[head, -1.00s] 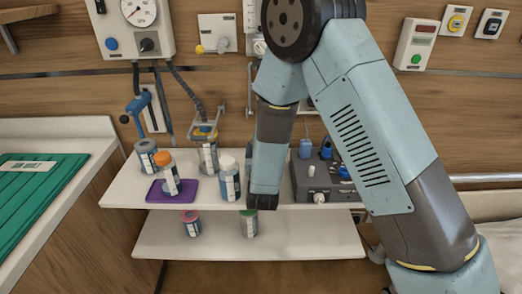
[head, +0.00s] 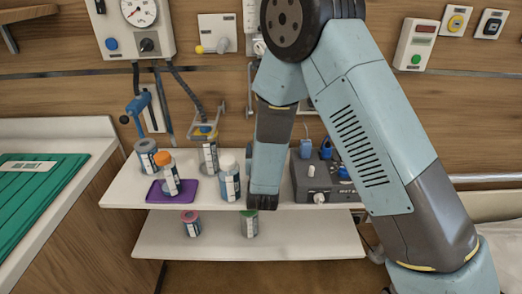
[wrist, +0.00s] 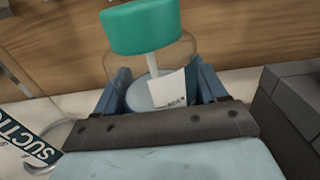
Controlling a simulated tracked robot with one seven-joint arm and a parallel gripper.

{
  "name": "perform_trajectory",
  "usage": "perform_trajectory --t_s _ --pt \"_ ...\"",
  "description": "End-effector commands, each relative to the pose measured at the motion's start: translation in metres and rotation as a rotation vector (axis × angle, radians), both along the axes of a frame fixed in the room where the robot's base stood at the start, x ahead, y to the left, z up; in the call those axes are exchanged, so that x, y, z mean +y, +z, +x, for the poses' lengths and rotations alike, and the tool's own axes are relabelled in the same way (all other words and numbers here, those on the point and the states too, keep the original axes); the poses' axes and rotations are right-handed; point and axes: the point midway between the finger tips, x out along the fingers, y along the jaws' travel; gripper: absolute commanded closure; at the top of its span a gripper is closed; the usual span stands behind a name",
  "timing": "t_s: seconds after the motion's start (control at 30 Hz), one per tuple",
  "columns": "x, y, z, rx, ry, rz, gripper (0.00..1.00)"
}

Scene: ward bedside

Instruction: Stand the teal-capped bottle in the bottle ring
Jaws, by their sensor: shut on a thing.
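The teal-capped bottle (wrist: 142,28) is in my gripper (wrist: 165,88) in the wrist view. Its body is clear, with a white label and a thin white stem inside, and the blue fingers stand on either side of it. In the head view my gripper (head: 262,200) points down at the upper shelf's front edge, and my own arm hides the held bottle. A curved grey metal piece (wrist: 62,131) shows at the lower left of the wrist view; I cannot tell whether it is the bottle ring.
The upper shelf (head: 125,192) holds an orange-capped bottle (head: 168,175) on a purple mat, a white-capped bottle (head: 229,182) and a dark grey device (head: 322,182). The lower shelf (head: 300,235) holds pink-capped (head: 191,224) and green-capped (head: 249,226) bottles, with free room to their right.

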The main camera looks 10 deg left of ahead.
Motion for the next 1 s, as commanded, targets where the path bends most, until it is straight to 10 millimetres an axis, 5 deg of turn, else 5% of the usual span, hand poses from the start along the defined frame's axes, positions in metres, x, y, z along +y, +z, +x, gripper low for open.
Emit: perform_trajectory --t_s 0.47,0.5,0.77,1.0 --pt "0.0001 -0.0017 0.0002 -0.001 0.000 0.000 0.70" --pt "0.0001 -0.0017 0.0002 -0.001 0.000 0.000 0.25" --pt "-0.0001 -0.0019 0.0001 0.000 0.000 0.000 0.00" --pt "-0.0003 -0.0019 0.0002 0.000 0.000 0.000 0.00"
